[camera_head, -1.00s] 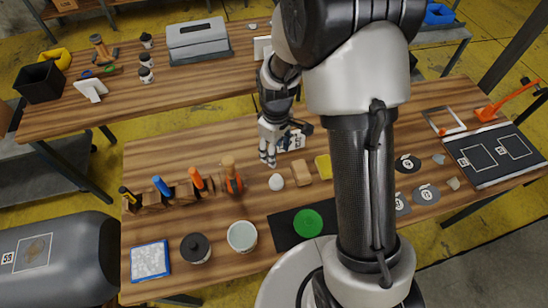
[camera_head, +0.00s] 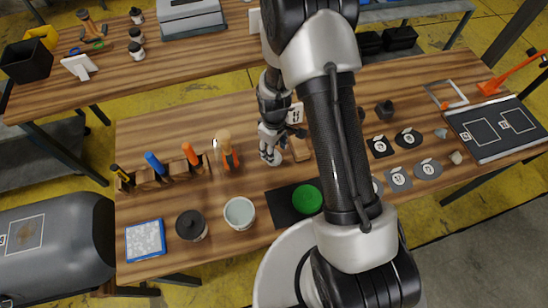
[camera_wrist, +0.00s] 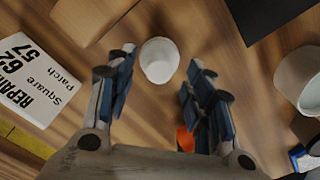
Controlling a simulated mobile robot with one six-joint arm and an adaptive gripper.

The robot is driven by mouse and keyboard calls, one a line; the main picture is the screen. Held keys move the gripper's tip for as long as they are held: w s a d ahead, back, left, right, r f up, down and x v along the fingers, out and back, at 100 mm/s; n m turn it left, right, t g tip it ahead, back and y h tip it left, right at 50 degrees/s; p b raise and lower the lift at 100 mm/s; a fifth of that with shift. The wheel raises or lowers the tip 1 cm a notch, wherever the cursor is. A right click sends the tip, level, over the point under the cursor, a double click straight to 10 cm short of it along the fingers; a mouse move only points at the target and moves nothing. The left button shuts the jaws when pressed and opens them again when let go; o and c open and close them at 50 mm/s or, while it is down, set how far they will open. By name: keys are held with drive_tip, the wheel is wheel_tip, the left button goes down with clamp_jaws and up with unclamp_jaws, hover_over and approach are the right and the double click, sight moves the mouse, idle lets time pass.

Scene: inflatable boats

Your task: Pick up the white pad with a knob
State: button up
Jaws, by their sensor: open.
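The white pad with a knob (camera_wrist: 160,60) shows in the wrist view as a small, round, white piece on the wooden table, just beyond my fingertips and between their lines. My gripper (camera_wrist: 160,88) is open and empty, with one blue-padded finger on each side. In the head view my gripper (camera_head: 269,157) points down at the table and largely hides the pad.
A wooden block (camera_wrist: 92,14) and a square-patch card (camera_wrist: 35,76) lie close left of the pad in the wrist view. A white bowl (camera_head: 239,212), black-lidded jar (camera_head: 191,225), green disc (camera_head: 307,199) and orange-handled tool (camera_head: 228,152) stand nearby.

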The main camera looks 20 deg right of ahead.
wheel_tip(320, 180, down, 2)
drive_tip(key=shift+f, duration=0.25)
drive_tip(key=shift+c, duration=0.6)
clamp_jaws()
